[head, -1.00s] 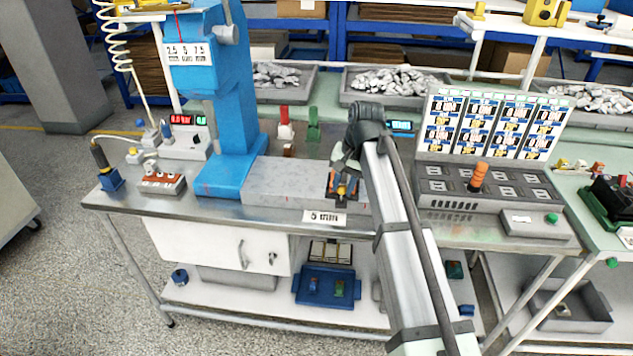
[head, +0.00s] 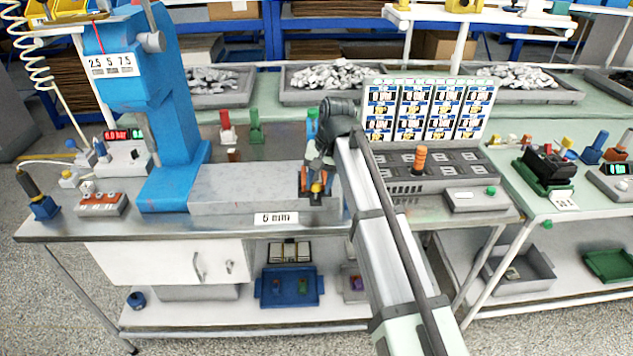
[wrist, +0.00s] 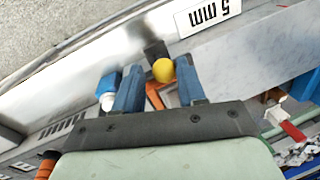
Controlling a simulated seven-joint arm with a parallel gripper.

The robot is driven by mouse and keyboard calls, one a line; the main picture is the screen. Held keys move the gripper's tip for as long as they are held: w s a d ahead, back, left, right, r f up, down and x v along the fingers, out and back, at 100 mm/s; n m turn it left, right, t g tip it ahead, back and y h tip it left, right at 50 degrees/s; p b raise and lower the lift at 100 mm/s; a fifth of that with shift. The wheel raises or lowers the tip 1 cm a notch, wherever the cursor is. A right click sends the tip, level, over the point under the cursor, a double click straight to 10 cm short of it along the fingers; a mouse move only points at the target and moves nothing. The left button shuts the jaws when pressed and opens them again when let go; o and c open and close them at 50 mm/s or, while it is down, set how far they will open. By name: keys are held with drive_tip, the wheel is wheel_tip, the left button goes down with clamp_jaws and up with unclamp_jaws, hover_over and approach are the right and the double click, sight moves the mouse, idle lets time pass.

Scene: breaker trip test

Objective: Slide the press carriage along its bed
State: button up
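The press carriage (head: 329,198) is a small dark block with orange parts and a yellow ball knob, at the right of the pale grey bed (head: 240,190). My gripper (head: 316,178) reaches down over it from the right. In the wrist view the yellow knob (wrist: 163,70) sits between the two blue fingertips of my gripper (wrist: 162,76), with a finger close on either side. A "5 mm" label (head: 276,219) is on the bench front, left of the carriage.
The blue press column (head: 175,130) stands at the bed's left end, with a scale marked 2.5, 5, 7.5. A grey console (head: 410,185) with an orange handle (head: 420,158) stands right of the carriage. Red (head: 227,130) and green (head: 255,130) upright pieces stand behind the bed.

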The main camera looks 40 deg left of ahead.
drive_tip(key=o, duration=0.3)
drive_tip(key=shift+o, duration=0.2)
drive_tip(key=shift+r, duration=0.1)
wheel_tip(320, 180, up, 13)
drive_tip(key=w+d, duration=0.1)
drive_tip(key=d, duration=0.1)
drive_tip(key=shift+w+d+r, duration=0.15)
drive_tip(key=shift+w+r, duration=0.05)
drive_tip(key=shift+w, duration=0.05)
drive_tip(key=shift+w, duration=0.1)
idle(0.4)
